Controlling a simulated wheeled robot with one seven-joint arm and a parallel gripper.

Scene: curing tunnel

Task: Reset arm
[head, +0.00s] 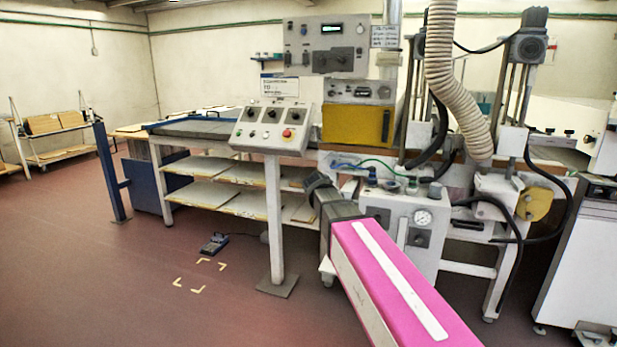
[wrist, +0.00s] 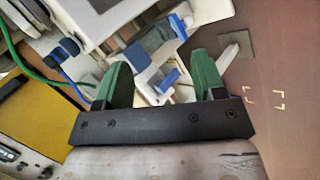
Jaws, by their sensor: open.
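My gripper (wrist: 163,82) shows in the wrist view with its two green fingers apart. Nothing is between the fingertips. My arm, with a long pink link, reaches forward from the bottom right of the head view toward the machine. I cannot make out the gripper's fingers in the head view. Behind the fingers, the wrist view shows blue and white parts, and the reddish floor to the right.
A control panel (head: 271,127) stands on a white post (head: 274,215) left of my arm. A yellow box (head: 352,124), a gauge cabinet (head: 401,232) and a ribbed hose (head: 446,75) are beyond it. A pedal (head: 214,243) lies on the floor. The left floor is mostly clear.

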